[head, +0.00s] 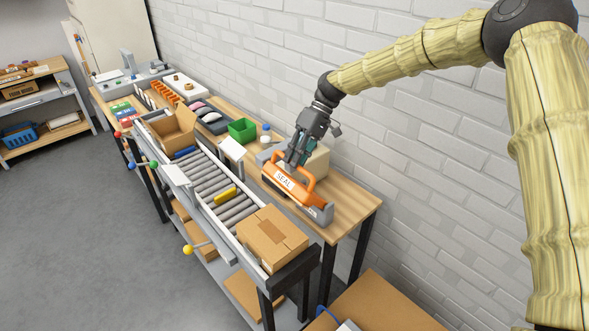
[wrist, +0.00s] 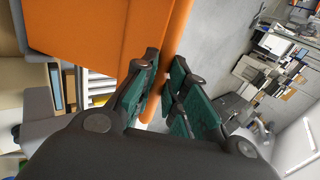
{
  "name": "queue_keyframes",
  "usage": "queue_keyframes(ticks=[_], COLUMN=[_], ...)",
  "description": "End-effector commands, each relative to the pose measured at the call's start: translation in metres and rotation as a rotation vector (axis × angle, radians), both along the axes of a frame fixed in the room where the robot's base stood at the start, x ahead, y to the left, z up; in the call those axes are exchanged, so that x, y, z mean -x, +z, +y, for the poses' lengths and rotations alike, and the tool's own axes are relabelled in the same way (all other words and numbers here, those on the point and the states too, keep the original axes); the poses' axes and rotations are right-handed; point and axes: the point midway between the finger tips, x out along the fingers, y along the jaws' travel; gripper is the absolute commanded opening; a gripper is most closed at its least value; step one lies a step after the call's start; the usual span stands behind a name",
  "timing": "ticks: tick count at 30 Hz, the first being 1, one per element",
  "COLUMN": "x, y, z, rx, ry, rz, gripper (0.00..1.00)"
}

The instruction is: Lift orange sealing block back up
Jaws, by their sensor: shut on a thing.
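The orange sealing block (head: 284,182) has a white label reading SEAL and an orange handle bar. It sits at the right part of the wooden bench, by a grey metal base (head: 323,213). My gripper (head: 297,162) is at the block's handle from above. In the wrist view the orange block (wrist: 80,35) fills the upper left, and my gripper (wrist: 165,95) has its green-padded fingers closed around the orange bar. The block's underside and its contact with the base are hidden.
A roller conveyor (head: 213,182) runs in front of the bench, with a closed carton (head: 271,238) at its near end and an open carton (head: 170,132) farther along. A green bin (head: 242,130) and a small bottle (head: 266,131) stand behind. A brick wall bounds the right side.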

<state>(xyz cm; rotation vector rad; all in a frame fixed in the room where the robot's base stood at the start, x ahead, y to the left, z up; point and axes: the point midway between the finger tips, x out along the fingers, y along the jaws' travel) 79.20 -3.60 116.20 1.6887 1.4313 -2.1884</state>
Motion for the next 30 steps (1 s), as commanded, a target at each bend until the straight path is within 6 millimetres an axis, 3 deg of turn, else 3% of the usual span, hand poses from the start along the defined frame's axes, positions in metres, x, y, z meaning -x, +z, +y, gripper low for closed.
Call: queue_keyframes(ticks=[10,28,29,30], x=[-0.023,-0.029,-0.029,-0.029], y=[0.01,0.012,0.012,0.013], z=[-0.021,-0.03,-0.03,-0.03], rx=[-0.04,-0.038,-0.038,-0.038], ry=[0.011,0.008,0.008,0.008], rz=[0.034,0.031,0.031,0.031], gripper=[0.0,0.0,0.19,0.27])
